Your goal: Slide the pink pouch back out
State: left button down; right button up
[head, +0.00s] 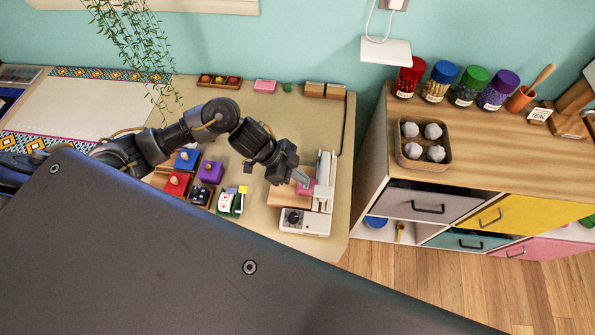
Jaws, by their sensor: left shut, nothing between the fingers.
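The pink pouch (304,189) lies on the wooden board at the white sewing machine (326,195), on the left side of the machine's column. It is partly hidden by my gripper. My left gripper (301,180) is shut with nothing in it, and its tips are right over or against the pouch; I cannot tell whether they touch it. My right gripper is not in view.
Red, blue and purple boxes (211,171) with knobs stand left of the machine. A cabinet (480,165) with jars stands to the right.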

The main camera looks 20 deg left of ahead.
aim_at(298, 187)
pick_arm(q)
jog(key=x, duration=0.4)
jog(key=shift+d+f, duration=0.1)
jog(key=shift+f, duration=0.15)
jog(key=shift+x, duration=0.95)
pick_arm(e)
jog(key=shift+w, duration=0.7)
pick_arm(q)
jog(key=shift+a, duration=0.3)
jog(key=a+p, duration=0.1)
jog(key=a, duration=0.1)
jog(key=s+a+p, duration=0.1)
jog(key=a, duration=0.2)
jog(key=shift+s+a, duration=0.15)
jog(key=shift+a, duration=0.1)
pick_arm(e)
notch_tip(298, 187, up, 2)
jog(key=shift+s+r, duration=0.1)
pick_arm(q)
jog(key=shift+d, duration=0.15)
